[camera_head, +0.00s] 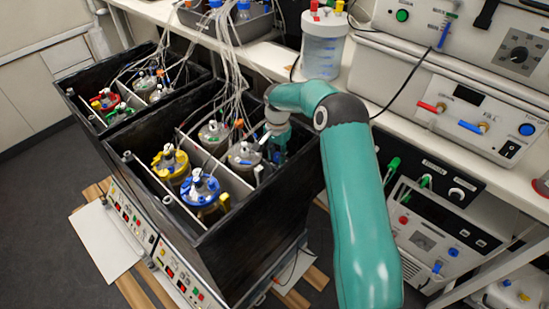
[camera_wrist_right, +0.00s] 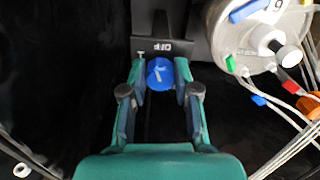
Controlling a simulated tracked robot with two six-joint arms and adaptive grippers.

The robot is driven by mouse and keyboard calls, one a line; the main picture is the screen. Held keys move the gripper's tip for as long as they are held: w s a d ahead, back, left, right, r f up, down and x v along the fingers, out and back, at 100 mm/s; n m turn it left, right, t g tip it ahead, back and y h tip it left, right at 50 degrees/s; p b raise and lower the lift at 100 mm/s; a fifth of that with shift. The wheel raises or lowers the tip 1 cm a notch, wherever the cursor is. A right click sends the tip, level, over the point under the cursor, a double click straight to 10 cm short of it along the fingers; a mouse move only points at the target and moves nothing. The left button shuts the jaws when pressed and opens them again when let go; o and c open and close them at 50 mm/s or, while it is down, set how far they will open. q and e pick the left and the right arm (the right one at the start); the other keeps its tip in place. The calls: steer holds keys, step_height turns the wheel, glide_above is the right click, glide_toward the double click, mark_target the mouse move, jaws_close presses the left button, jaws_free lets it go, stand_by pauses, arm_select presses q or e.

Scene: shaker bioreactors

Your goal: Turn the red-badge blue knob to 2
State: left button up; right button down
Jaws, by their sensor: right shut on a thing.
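A round blue knob (camera_wrist_right: 160,74) with a pale pointer mark sits on a dark panel inside the black shaker box. My right gripper (camera_wrist_right: 161,84) is shut on this knob, one finger on each side. A small plate marked OFF (camera_wrist_right: 165,46), upside down in the wrist view, is just beyond the knob. I cannot make out a red badge or the number 2 there. In the head view my right gripper (camera_head: 276,143) reaches into the near box's right corner, and its fingers and the knob are hidden. My left gripper is not in view.
A glass vessel (camera_wrist_right: 262,38) with a blue clip and tubes stands close to the right of the gripper in the wrist view. In the head view, the black box walls (camera_head: 240,220) surround several vessels, including a blue-lidded one (camera_head: 200,188). Tubes hang above.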

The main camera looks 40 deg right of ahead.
steer(key=n, duration=0.3)
steer(key=n+b, duration=0.1)
steer(key=shift+d+r+n, duration=0.15)
steer(key=shift+d+n, duration=0.15)
steer(key=n, duration=0.4)
steer(key=shift+n, duration=0.3)
steer(key=n, duration=0.5)
steer(key=shift+w+r+b, duration=0.1)
steer(key=shift+b, duration=0.2)
steer(key=n, duration=0.5)
steer(key=shift+a+n, duration=0.1)
steer(key=shift+n, duration=0.3)
steer(key=shift+w, duration=0.1)
steer(key=c, duration=1)
jaws_free()
steer(key=shift+o, duration=0.7)
